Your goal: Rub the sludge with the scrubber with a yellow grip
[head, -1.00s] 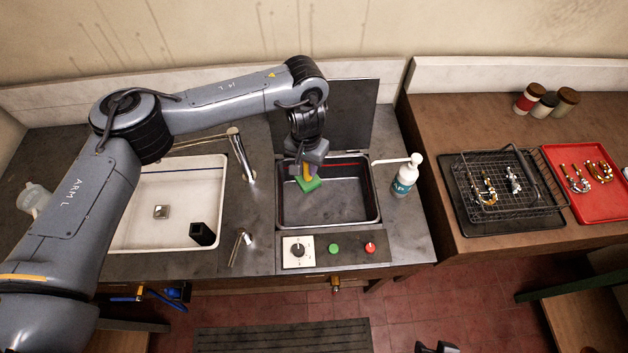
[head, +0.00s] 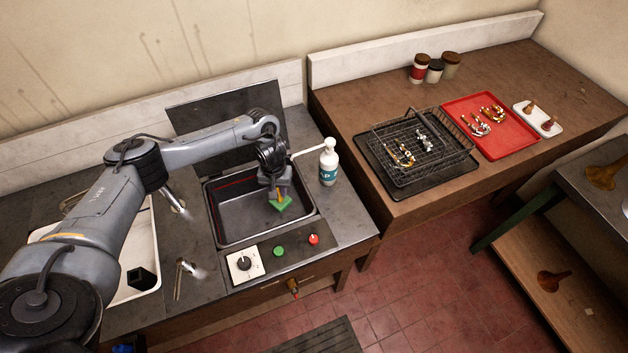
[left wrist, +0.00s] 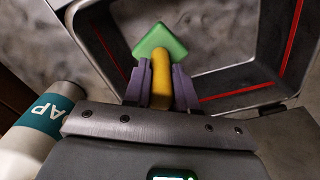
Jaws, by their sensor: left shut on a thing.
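My left gripper (head: 277,192) is shut on the yellow grip of the scrubber (head: 281,203), whose pad is green. The scrubber is over the right part of the metal basin (head: 226,240), inside its rim outline. In the left wrist view the yellow grip (left wrist: 161,82) sits between the two purplish fingers, and the green pad (left wrist: 160,43) points away from me. Mottled grey sludge (left wrist: 225,35) seems to cover the basin floor beyond the pad. I cannot tell whether the pad touches it. My right gripper is not in view.
A soap pump bottle (head: 328,163) stands just right of the basin. A control panel with a dial (head: 243,264), green button (head: 279,251) and red button (head: 313,239) lies in front. A wire basket (head: 421,145) and red tray (head: 512,137) are on the wooden counter.

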